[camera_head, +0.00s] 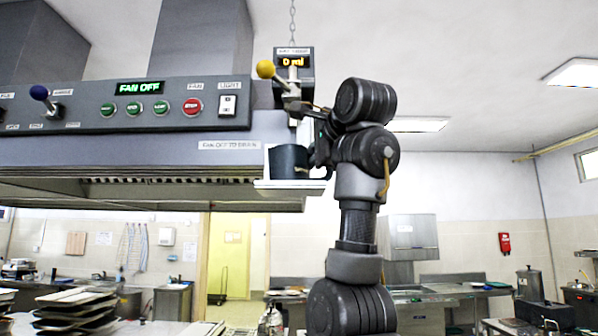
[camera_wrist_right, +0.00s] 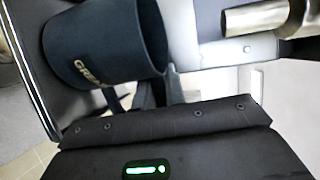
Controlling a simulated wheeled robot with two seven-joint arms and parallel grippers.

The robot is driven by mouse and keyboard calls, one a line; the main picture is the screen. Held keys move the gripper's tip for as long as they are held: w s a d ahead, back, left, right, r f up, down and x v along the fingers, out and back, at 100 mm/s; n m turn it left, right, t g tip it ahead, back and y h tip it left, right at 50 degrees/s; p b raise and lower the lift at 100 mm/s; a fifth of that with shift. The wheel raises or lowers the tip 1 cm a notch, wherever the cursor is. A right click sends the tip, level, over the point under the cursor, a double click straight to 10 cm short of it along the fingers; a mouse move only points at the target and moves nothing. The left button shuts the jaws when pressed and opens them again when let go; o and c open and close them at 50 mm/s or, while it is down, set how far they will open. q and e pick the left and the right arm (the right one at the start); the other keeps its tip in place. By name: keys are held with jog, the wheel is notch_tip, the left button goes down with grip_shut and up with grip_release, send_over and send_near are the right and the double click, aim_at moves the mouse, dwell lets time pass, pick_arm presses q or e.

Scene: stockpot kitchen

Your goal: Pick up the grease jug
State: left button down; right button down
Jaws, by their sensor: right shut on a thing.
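The grease jug (camera_head: 288,161) is a dark blue-grey cup at the right end of the hood. It looks upright on a small white shelf (camera_head: 290,185); I cannot tell whether its base touches. In the right wrist view the jug (camera_wrist_right: 105,45) fills the upper left, with part of its pale lettering showing. My right gripper (camera_head: 314,152) is shut on the jug at its right side, seemingly at the handle. Its fingers (camera_wrist_right: 150,95) are partly hidden beside the jug in the wrist view. My left gripper is out of view.
Above the jug are a drain valve with a yellow-knobbed lever (camera_head: 265,69) and a display (camera_head: 293,62) reading 0 ml. The hood panel (camera_head: 170,105) reads FAN OFF and lies left of the jug. A metal spout (camera_wrist_right: 255,18) is close by. Open room lies to the right.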

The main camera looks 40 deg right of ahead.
jog(key=shift+w+d+r, duration=0.1)
jog(key=shift+r, duration=0.7)
jog(key=f+b+v, duration=0.1)
jog(key=b+v, duration=1.1)
jog(key=v, duration=0.6)
jog(key=shift+f, duration=0.25)
